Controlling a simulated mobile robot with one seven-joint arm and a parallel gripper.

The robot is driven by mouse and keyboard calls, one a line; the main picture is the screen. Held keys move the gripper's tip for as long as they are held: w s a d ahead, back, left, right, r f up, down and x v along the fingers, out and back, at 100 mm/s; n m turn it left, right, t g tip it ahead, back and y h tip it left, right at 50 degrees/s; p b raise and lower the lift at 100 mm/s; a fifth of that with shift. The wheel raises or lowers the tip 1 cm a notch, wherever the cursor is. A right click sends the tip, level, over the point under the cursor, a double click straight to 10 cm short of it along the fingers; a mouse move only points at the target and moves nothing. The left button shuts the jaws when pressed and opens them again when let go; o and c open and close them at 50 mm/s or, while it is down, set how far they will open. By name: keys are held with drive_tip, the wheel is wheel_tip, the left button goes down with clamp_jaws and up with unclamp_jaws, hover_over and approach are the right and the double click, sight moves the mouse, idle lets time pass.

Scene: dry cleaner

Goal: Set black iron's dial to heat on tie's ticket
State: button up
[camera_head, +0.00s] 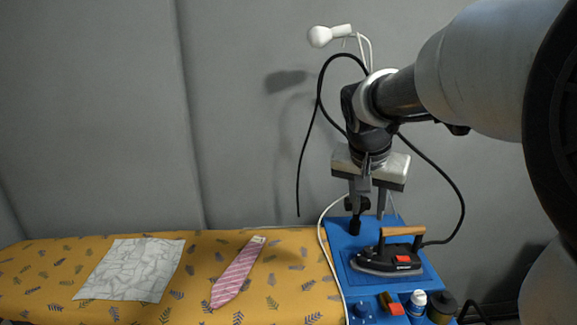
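The black iron (378,262) rests on a blue stand, with a light wooden handle and a red part on its side that may be its dial. Any dial markings are too small to read. The pink striped tie (236,274) lies on the yellow cloth left of the stand. A small pale ticket (258,240) is at its narrow upper end; its writing is unreadable. My gripper (368,212) points down above the back of the blue stand, behind and left of the iron's handle. Its two fingers look apart, with nothing clearly held between them.
The blue stand (344,240) also carries a white bottle (417,300), a dark round jar (441,307) and an orange-red item (391,305) in front. A black cord loops around my arm to the iron.

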sight(368, 248)
drive_tip(key=w+d+f+m+b, duration=0.2)
drive_tip(key=w+d+f+m, duration=0.1)
drive_tip(key=w+f, duration=0.65)
drive_tip(key=shift+g+h, duration=0.4)
drive_tip(key=x, duration=1.6)
drive_tip(key=shift+w+d, duration=0.1)
drive_tip(key=c, duration=0.7)
